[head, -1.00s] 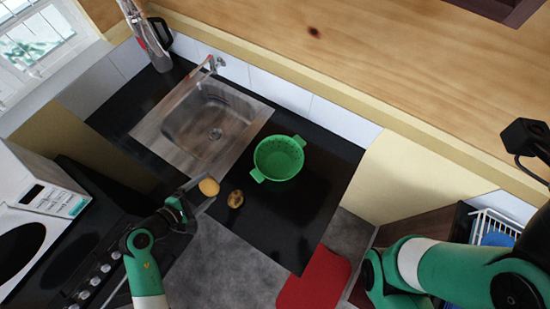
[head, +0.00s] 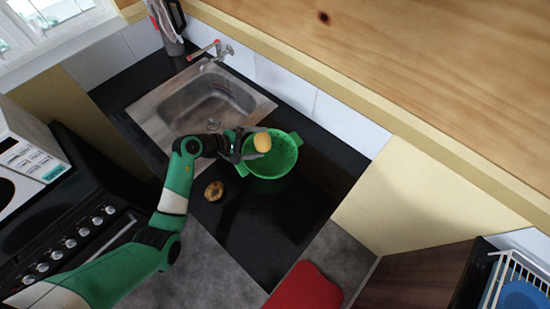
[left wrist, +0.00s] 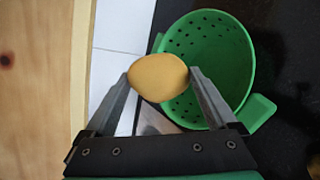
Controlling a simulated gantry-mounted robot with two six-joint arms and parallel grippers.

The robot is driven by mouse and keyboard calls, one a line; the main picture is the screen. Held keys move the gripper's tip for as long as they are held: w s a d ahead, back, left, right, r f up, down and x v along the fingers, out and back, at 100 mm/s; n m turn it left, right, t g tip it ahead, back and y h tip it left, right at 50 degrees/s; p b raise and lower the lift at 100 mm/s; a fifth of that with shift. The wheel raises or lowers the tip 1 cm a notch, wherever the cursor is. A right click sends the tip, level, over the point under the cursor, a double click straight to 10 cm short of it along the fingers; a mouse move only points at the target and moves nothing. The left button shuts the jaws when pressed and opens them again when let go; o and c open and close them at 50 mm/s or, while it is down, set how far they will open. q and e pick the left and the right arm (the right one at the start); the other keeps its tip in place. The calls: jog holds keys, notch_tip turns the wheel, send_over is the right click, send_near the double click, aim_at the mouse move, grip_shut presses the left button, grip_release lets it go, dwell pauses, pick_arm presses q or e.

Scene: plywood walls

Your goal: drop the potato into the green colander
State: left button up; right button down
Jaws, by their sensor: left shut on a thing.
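The potato (head: 262,142) is yellow-tan and oval. My left gripper (head: 250,144) is shut on it, and the left wrist view shows the potato (left wrist: 158,77) pinched between the two fingertips. The green colander (head: 270,168) stands upright on the black counter, with handles at its sides. In the head view the potato overlaps the colander's far left rim. In the left wrist view the colander (left wrist: 235,60) is behind and to the right of the potato, its perforated inside showing and empty where visible. My right gripper is not in view.
A second, browner round item (head: 214,190) lies on the counter left of the colander. The sink (head: 205,105) with its tap is at the back left. A red board (head: 305,288) lies at the front. The counter right of the colander is clear.

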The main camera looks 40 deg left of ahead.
pick_arm(q)
notch_tip(320, 180, down, 6)
jog(key=b, duration=0.5)
jog(key=shift+b, duration=0.35)
jog(key=o, duration=1.1)
jog(key=shift+r, duration=0.1)
jog(key=p+v, duration=0.2)
jog(key=v, duration=0.9)
jog(key=shift+s+r, duration=0.15)
jog(key=shift+s, duration=0.05)
